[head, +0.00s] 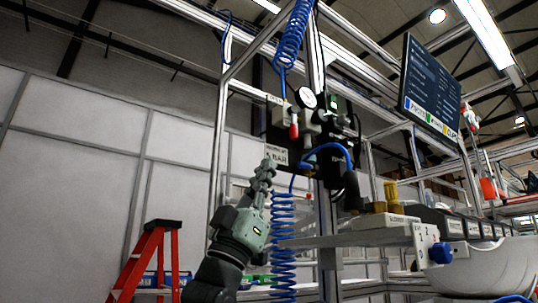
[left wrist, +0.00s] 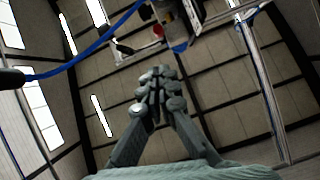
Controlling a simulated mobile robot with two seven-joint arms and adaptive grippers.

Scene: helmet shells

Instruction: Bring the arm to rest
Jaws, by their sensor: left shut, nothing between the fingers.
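My left gripper (head: 267,168) points upward in the middle of the head view, with its arm coming up from the bottom. Its fingers are together with nothing between them. The left wrist view shows the same fingers (left wrist: 157,85) closed against a background of ceiling. The gripper stands in front of the frame, left of a blue coiled hose (head: 283,240). I cannot tell how far it is from the hose. My right gripper is not in view.
A pressure gauge (head: 306,97) and valves hang on the metal frame above. A white helmet shell (head: 490,268) is at the lower right, near a shelf (head: 345,240). A red stepladder (head: 150,260) stands at left. A screen (head: 430,85) hangs upper right.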

